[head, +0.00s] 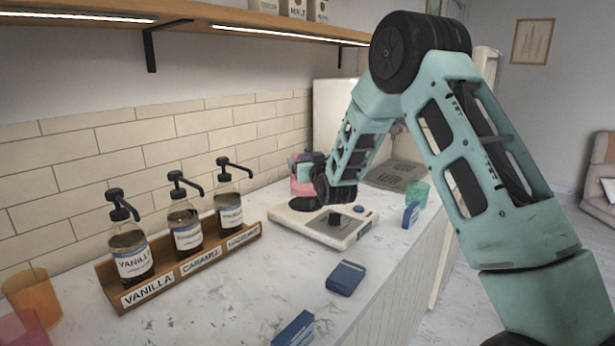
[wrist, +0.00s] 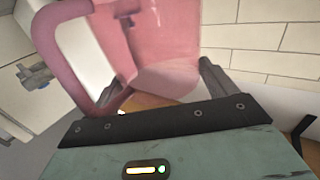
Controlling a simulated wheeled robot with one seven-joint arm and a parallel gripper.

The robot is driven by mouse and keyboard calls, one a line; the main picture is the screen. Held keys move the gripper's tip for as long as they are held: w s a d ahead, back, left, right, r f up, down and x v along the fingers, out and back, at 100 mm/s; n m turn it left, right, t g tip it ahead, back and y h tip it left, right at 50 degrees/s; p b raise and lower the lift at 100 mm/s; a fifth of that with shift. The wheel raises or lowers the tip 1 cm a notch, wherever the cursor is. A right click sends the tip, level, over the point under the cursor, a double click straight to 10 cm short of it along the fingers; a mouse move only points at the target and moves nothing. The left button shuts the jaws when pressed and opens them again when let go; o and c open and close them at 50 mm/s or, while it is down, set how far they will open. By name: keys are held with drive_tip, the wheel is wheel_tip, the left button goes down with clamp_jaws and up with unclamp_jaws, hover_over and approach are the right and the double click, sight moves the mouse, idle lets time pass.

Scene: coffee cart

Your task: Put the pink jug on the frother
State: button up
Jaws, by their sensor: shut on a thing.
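The pink jug (head: 301,188) is at the far end of the counter, partly hidden behind my gripper (head: 308,176). In the wrist view the pink jug (wrist: 165,45) fills the upper middle, its handle at the left. My gripper is shut on the jug. A low white appliance (head: 345,236), which looks like the frother, lies on the counter with a dark round pad (head: 304,204), a small black knob and a blue button. The jug appears just above the dark pad; I cannot tell whether they touch.
A wooden rack (head: 190,268) with three syrup pump bottles stands left along the wall. Blue boxes (head: 345,278) lie on the front counter. A green cup (head: 418,193) stands at the right edge, an orange cup (head: 31,296) at the far left. A shelf (head: 190,18) hangs above.

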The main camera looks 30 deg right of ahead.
drive_tip(key=shift+f, duration=1.95)
drive_tip(key=shift+f, duration=0.2)
drive_tip(key=o, duration=1.8)
drive_tip(key=shift+c, duration=0.2)
drive_tip(key=shift+r+p, duration=0.25)
drive_tip(key=shift+p, duration=0.1)
drive_tip(key=b+v, duration=0.3)
drive_tip(key=v, duration=0.9)
